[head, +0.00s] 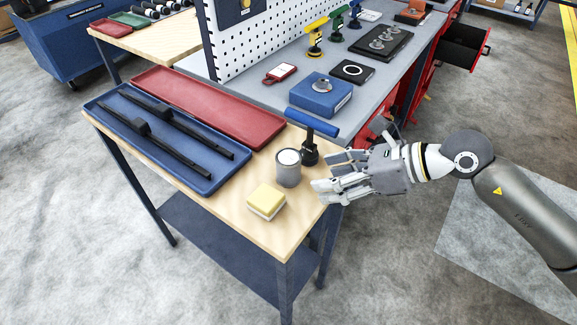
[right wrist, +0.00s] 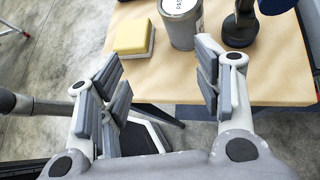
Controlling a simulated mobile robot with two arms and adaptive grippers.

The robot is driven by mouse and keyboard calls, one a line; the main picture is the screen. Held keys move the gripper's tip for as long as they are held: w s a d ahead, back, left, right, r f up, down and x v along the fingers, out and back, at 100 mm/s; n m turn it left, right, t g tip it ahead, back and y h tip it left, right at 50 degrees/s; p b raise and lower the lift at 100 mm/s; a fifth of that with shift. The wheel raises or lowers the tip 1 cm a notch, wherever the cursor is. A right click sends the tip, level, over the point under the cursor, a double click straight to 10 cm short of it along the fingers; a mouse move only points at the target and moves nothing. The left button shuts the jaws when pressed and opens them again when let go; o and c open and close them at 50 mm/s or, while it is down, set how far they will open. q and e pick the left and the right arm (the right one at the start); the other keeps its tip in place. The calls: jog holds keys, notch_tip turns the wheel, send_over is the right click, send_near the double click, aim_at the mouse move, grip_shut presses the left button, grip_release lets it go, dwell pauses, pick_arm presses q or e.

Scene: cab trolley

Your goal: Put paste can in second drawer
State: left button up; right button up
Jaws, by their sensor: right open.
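The paste can (head: 288,168) is a grey can with a white lid, upright on the wooden top of the trolley table, near its right corner. In the right wrist view the can (right wrist: 181,24) stands at the top, beyond the fingers. My right gripper (head: 328,178) is open and empty, to the right of the can and apart from it. Its spread fingers (right wrist: 160,88) also show in the right wrist view. Red drawers (head: 464,45) show on the workbench at the upper right, one pulled open. My left gripper is not in view.
A yellow and white sponge (head: 266,201) lies left of the can. A blue-headed roller tool (head: 310,145) stands close behind it. A blue tray (head: 113,100) with black bars and a red tray (head: 190,95) fill the table's left. A blue box (head: 318,97) sits on the bench.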

aim_at(297, 159)
jog(key=w+d+f+h, duration=0.1)
jog(key=d+f+h, duration=0.1)
jog(key=d+h, duration=0.15)
jog(key=shift+y, duration=0.45)
jog(key=w+a+p, duration=0.1)
jog(key=a, duration=0.1)
jog(key=w+a+p, duration=0.1)
jog(key=a, duration=0.2)
jog(key=w+a+p, duration=0.1)
jog(key=w+a, duration=0.1)
jog(key=shift+a, duration=0.25)
jog(key=a, duration=0.1)
jog(key=w+a+p, duration=0.1)
jog(key=a, duration=0.1)
jog(key=shift+w, duration=0.15)
jog(key=shift+x, duration=1.2)
jog(key=shift+f, duration=0.3)
jog(key=c, duration=0.8)
jog(key=shift+c, duration=1.1)
jog(key=shift+r, duration=0.15)
